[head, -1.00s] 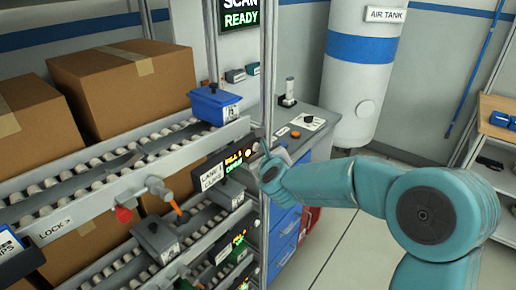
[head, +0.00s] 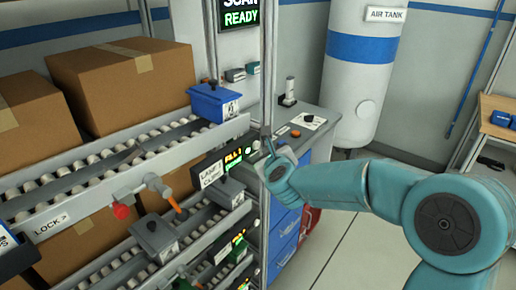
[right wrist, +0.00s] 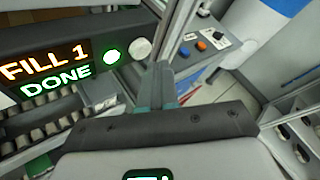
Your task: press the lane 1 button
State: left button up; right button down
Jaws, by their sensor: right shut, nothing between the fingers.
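Right of the text are a lit green round light (right wrist: 112,57) and a pale round button (right wrist: 140,48). My right gripper (head: 268,143) is shut and empty, in front of the rack's post and just right of the panel. In the right wrist view its closed fingertips (right wrist: 163,70) are right of and below the pale button, apart from it in the picture. My left gripper is not in view.
A metal post (head: 267,70) stands beside the panel. A red-ended lever (head: 122,211) sticks out from the lane at left. A blue bin (head: 214,102) sits on the upper lane. Behind are a cabinet (head: 288,225) and an air tank (head: 359,85).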

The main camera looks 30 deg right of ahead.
jog(key=s+b, duration=0.1)
jog(key=s+d+b, duration=0.1)
jog(key=s, duration=0.1)
jog(key=s+d, duration=0.1)
jog(key=shift+s+b, duration=0.3)
jog(key=shift+b, duration=0.1)
dwell(0.8)
